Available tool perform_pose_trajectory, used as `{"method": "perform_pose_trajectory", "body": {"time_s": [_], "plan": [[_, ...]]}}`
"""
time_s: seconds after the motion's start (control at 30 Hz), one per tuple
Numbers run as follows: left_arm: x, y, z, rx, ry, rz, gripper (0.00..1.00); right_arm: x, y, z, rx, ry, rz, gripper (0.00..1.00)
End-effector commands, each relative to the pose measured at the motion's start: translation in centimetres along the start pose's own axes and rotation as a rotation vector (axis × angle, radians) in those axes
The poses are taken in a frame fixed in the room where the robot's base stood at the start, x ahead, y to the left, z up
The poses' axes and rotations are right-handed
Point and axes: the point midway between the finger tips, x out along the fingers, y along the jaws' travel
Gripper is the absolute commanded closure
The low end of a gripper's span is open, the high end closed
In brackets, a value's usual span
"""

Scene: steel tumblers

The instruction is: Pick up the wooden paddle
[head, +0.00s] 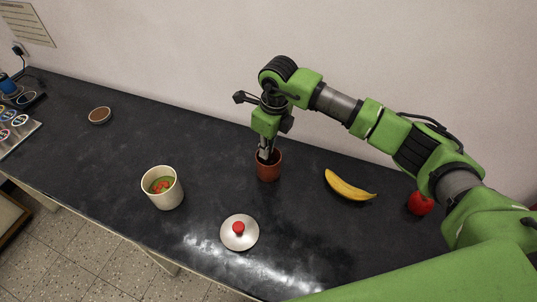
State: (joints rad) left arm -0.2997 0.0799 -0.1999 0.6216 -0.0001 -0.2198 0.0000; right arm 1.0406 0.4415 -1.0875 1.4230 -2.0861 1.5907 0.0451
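I cannot make out a wooden paddle in the head view. My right gripper (265,156) points down at the mouth of a reddish-brown cup (269,172) standing upright near the middle of the counter. Its fingertips are at or just inside the rim, and the cup's inside is mostly hidden. I cannot tell whether the fingers are open or shut, or whether they touch anything. My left gripper is not in view.
On the dark counter (110,160) are a cream pot (163,197) with red and green contents, a lid (238,242) with a red knob, a banana (349,187), a red apple (420,204) and a small brown bowl (99,117). The wall rises behind.

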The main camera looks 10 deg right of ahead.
Motion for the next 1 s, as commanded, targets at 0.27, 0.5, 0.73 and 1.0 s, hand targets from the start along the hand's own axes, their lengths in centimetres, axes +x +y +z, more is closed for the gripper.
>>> {"method": "perform_pose_trajectory", "body": {"time_s": [0.27, 0.5, 0.73, 1.0], "plan": [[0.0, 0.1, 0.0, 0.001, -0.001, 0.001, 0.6, -0.1, 0.0, 0.0, 0.0, -0.001, 0.0, 1.0], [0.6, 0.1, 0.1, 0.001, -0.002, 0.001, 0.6, -1.5, -0.1, 0.3, -0.001, -0.004, -0.002, 1.0], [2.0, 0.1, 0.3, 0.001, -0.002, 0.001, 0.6, -6.0, -0.1, 0.9, -0.001, -0.005, -0.004, 1.0], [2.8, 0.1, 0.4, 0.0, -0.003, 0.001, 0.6, -9.6, 0.0, 1.2, 0.0, -0.002, -0.001, 1.0]]}}
